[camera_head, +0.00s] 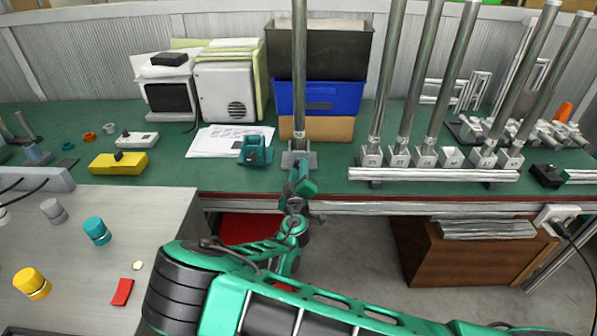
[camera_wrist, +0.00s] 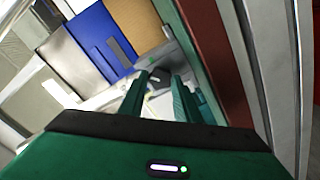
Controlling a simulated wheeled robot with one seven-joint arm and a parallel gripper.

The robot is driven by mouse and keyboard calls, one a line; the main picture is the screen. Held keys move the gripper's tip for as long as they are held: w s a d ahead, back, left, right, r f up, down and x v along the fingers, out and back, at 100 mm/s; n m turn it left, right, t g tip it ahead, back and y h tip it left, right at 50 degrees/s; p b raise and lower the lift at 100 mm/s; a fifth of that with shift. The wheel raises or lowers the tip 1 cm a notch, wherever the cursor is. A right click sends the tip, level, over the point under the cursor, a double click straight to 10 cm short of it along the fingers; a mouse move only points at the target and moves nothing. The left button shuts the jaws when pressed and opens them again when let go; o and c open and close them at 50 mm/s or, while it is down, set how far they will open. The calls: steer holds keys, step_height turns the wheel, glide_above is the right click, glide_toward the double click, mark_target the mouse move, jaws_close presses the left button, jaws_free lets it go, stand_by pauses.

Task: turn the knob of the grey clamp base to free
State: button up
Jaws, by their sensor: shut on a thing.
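The grey clamp base (camera_head: 288,158) stands near the front edge of the green bench, with a tall metal post (camera_head: 299,70) rising from it. My gripper (camera_head: 299,170) reaches it from the front and hides part of it. In the wrist view my gripper (camera_wrist: 160,82) has its two green fingers on either side of the small dark knob (camera_wrist: 157,75) and is shut on it. The grey clamp base also shows beyond the fingertips in the wrist view (camera_wrist: 178,57). The knob's turn setting cannot be read.
Stacked black (camera_head: 318,52), blue (camera_head: 335,97) and cardboard (camera_head: 335,130) boxes stand behind the base. A teal device (camera_head: 255,151) sits close on its left. A rail with several posts (camera_head: 440,174) stands to the right. The bench between base and rail is clear.

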steer(key=n, duration=0.3)
steer(key=shift+a+f+n, duration=0.1)
steer(key=shift+n, duration=0.3)
steer(key=n, duration=0.3)
steer(key=shift+n, duration=0.3)
steer(key=n, duration=0.3)
steer(key=shift+s+n, duration=0.1)
steer(key=shift+n, duration=0.2)
steer(key=n, duration=0.4)
steer(key=shift+a+f+n, duration=0.1)
steer(key=shift+n, duration=0.2)
steer(key=n, duration=0.6)
steer(key=shift+f, duration=0.1)
steer(key=n, duration=0.6)
steer(key=shift+f, duration=0.1)
steer(key=shift+n, duration=0.3)
